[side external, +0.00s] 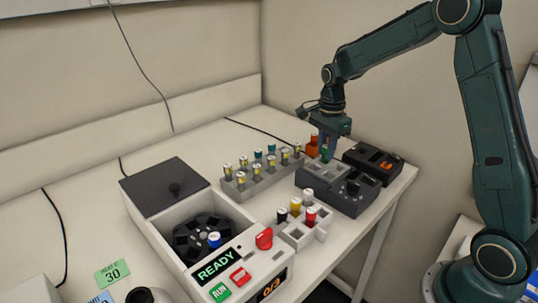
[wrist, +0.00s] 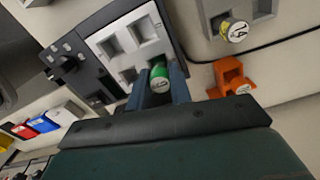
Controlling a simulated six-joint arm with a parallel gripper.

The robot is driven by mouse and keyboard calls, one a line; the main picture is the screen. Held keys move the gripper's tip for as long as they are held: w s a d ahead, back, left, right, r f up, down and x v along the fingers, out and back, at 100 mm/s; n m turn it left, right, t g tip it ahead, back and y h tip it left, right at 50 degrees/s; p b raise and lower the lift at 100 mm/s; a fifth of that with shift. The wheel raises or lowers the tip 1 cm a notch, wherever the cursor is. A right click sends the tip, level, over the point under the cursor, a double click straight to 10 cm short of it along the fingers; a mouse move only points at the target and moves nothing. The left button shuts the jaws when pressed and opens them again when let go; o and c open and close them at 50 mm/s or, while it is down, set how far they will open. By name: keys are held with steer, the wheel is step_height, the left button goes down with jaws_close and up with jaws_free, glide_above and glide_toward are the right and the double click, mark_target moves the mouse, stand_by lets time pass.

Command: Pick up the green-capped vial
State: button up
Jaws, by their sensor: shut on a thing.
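The green-capped vial (wrist: 160,80) is between the two fingers of my gripper (wrist: 159,88) in the wrist view, with its round cap end toward the camera. My gripper is shut on it. In the side view my gripper (side external: 324,147) points down over the grey socketed block (side external: 322,174) at the back right, and the green vial (side external: 324,154) shows small at its fingertips. The block's empty square sockets (wrist: 112,47) show beside the vial in the wrist view. The vial's lower part is hidden, so I cannot tell whether it is still in a socket.
An orange holder (side external: 312,147) stands close beside my gripper. A long grey rack (side external: 262,182) holds several vials. A small rack (side external: 293,230) holds red, yellow, white and dark caps. A dark box (side external: 373,163) stands to the right. The machine (side external: 160,225) reads READY.

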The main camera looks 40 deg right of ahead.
mark_target(326, 146)
step_height(326, 146, up, 20)
steer(key=shift+f, duration=0.15)
stand_by(0.4)
steer(key=shift+a+f, duration=0.1)
stand_by(0.5)
steer(key=w+a+f+n, duration=0.2)
steer(key=w+a+f, duration=0.15)
steer(key=a, duration=0.65)
steer(key=w+a+f+n, duration=0.3)
steer(key=w+a, duration=0.1)
steer(key=a, duration=0.5)
steer(key=s+a+f+n, duration=0.1)
steer(key=a+f+n, duration=0.1)
steer(key=a, duration=0.8)
steer(key=a+f+n, duration=0.2)
steer(key=a+f, duration=0.1)
steer(key=a, duration=0.7)
steer(key=shift+s+f, duration=0.35)
steer(key=shift+s, duration=0.05)
steer(key=shift+f, duration=0.2)
steer(key=shift+f, duration=2.15)
